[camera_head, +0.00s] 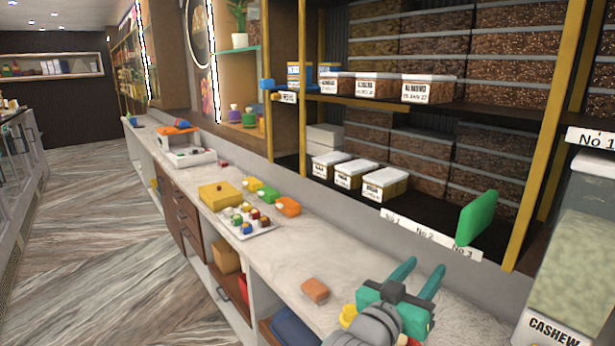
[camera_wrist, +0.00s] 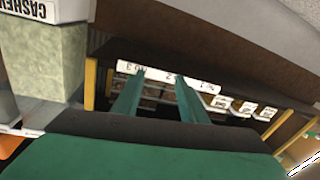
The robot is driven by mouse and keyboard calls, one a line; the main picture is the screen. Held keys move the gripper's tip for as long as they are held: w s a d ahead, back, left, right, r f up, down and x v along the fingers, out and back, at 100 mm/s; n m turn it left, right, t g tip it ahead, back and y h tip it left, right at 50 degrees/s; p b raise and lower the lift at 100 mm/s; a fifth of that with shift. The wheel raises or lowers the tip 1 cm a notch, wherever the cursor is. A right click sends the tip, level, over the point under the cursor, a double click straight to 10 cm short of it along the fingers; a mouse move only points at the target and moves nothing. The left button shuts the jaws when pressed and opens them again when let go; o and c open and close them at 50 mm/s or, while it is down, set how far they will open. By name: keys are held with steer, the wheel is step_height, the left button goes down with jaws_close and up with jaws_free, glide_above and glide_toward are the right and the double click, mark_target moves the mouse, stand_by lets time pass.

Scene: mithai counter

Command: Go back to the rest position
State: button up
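My gripper (camera_head: 426,264) is at the lower right of the head view, above the near end of the counter. Its two green fingers are apart with nothing between them. In the wrist view the gripper (camera_wrist: 158,77) is also open and empty, and its fingers point toward the shelf unit and its white number labels (camera_head: 425,234). The task names no object to hold.
The marble counter (camera_head: 258,262) runs along the shelves. A reddish-brown block (camera_head: 315,290) lies left of my gripper. A sweets tray (camera_head: 245,221), a yellow box (camera_head: 219,195) and a cashew container (camera_head: 570,260) stand nearby. The wood floor (camera_head: 120,250) at left is clear.

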steer(key=s+a+f+n+t+y, duration=0.1)
steer(key=s+a+f+n+y, duration=0.3)
steer(key=f, duration=0.6)
steer(key=s+a+f+n+t+y, duration=0.1)
steer(key=s+a+f, duration=0.4)
steer(key=f, duration=0.4)
steer(key=s+a+f+n+t+y, duration=0.1)
steer(key=s+a+f+n+y, duration=0.3)
steer(key=f, duration=0.6)
steer(key=s+a+f+y, duration=0.1)
steer(key=s+a+f, duration=0.25)
steer(key=s, duration=0.25)
steer(key=s+a+f+y, duration=0.1)
steer(key=s+a+f, duration=0.25)
steer(key=s, duration=0.35)
steer(key=s+a+m+y, duration=0.1)
steer(key=s+a+m, duration=0.1)
steer(key=s, duration=1.3)
steer(key=shift+a+r+g+y, duration=0.4)
steer(key=shift+a+r, duration=0.05)
steer(key=shift+a, duration=0.4)
steer(key=shift+c, duration=0.3)
